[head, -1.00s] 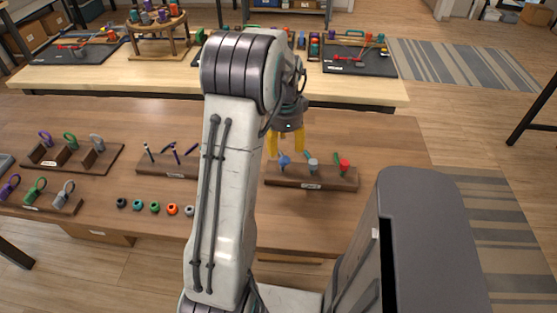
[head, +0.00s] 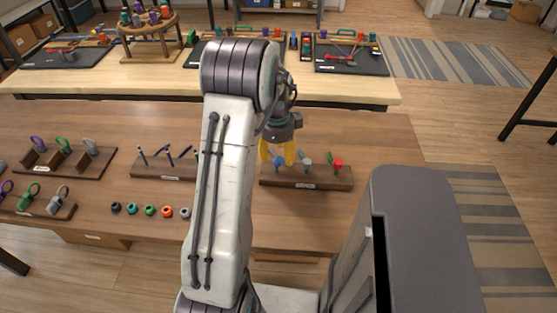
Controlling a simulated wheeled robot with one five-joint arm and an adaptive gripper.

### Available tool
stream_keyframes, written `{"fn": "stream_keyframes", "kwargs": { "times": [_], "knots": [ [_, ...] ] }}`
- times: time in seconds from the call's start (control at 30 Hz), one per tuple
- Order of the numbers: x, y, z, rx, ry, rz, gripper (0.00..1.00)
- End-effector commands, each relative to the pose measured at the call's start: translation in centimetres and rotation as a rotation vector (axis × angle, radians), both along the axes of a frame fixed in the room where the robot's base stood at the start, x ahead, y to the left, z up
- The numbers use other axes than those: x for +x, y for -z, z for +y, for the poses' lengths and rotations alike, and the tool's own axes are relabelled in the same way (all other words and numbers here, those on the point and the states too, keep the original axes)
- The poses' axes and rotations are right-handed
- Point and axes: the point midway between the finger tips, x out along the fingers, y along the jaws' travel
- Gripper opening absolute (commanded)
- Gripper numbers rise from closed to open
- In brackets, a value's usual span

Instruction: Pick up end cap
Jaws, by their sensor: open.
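I cannot tell which of these is the end cap. My gripper (head: 277,158) has yellow fingers, open and pointing down at the rack's left end. The blue piece shows between the fingertips; I cannot tell whether they touch it.
A middle rack (head: 160,171) with thin tools is partly hidden by my arm. Racks with coloured loops (head: 65,160) stand at the left. A second table (head: 150,82) behind holds a round wooden stand (head: 148,30) and black mats (head: 350,65). The brown table's right end is clear.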

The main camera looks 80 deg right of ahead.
Motion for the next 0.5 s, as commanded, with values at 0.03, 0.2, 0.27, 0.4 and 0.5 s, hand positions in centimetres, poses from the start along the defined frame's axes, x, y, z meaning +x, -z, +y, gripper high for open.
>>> {"fn": "stream_keyframes", "kwargs": {
  "times": [0.03, 0.2, 0.27, 0.4, 0.5],
  "knots": [
    [0.1, 0.7, 0.0, 0.005, -0.001, 0.0, 0.55],
    [0.2, 2.5, -0.1, 0.004, 0.0, 0.0, 0.55],
    [0.2, 3.0, -0.2, 0.003, 0.0, 0.0, 0.55],
    [0.2, 3.4, -0.2, 0.002, -0.001, 0.0, 0.55],
    [0.2, 3.5, -0.3, 0.001, -0.001, 0.0, 0.55]
  ]
}}
